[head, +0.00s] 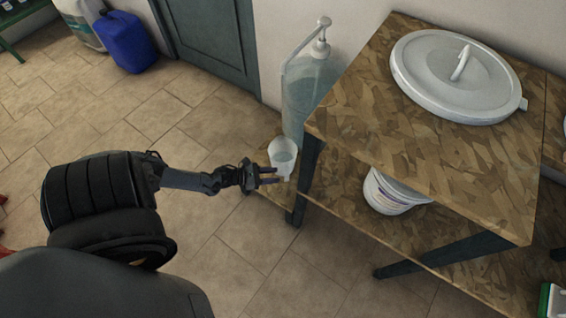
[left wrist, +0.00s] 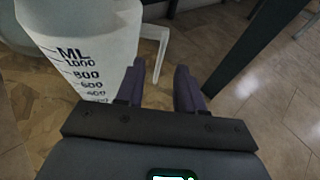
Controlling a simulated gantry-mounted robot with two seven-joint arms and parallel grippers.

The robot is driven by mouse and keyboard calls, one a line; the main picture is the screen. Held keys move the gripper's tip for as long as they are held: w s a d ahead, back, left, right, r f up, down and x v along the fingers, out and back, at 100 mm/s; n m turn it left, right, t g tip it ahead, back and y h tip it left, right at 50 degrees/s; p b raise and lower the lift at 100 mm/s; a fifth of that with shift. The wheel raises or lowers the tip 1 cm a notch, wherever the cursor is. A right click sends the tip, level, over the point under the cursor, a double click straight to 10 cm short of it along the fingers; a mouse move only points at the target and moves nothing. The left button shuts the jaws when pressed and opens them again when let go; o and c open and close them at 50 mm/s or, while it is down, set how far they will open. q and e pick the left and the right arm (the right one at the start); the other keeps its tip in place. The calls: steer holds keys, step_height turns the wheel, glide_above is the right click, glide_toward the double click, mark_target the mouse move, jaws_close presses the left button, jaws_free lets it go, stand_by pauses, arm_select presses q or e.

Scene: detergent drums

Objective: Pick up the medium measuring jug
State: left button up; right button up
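A white measuring jug (head: 283,152) stands upright at the left end of the lower wooden shelf, close to a clear pump bottle (head: 300,95). In the left wrist view the jug (left wrist: 100,35) fills the upper left, with dark "ML 1000, 800, 600" marks. Its handle (left wrist: 162,40) points to the right. My left gripper (head: 272,176) is beside the jug; in the left wrist view its two fingers (left wrist: 158,80) are apart, with the lower handle end in line with the gap. I cannot tell whether the fingers touch the handle. My right gripper is not in view.
A wooden table top (head: 400,110) on dark legs stands at the right, bearing a white round lid (head: 440,85). A white tub (head: 390,195) is under it. A dark leg (head: 305,180) is just right of my left gripper. A blue canister (head: 125,42) stands far off.

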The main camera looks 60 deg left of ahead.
mark_target(287, 181)
arm_select(q)
steer(key=b+x, duration=0.1)
steer(key=x, duration=0.2)
steer(key=shift+d+f+b, duration=0.15)
steer(key=shift+f+b, duration=0.25)
steer(key=b+x, duration=0.2)
steer(key=x, duration=0.1)
steer(key=shift+w+f, duration=0.1)
steer(key=shift+w, duration=0.35)
steer(key=shift+s, duration=0.15)
steer(key=c, duration=0.3)
jaws_close()
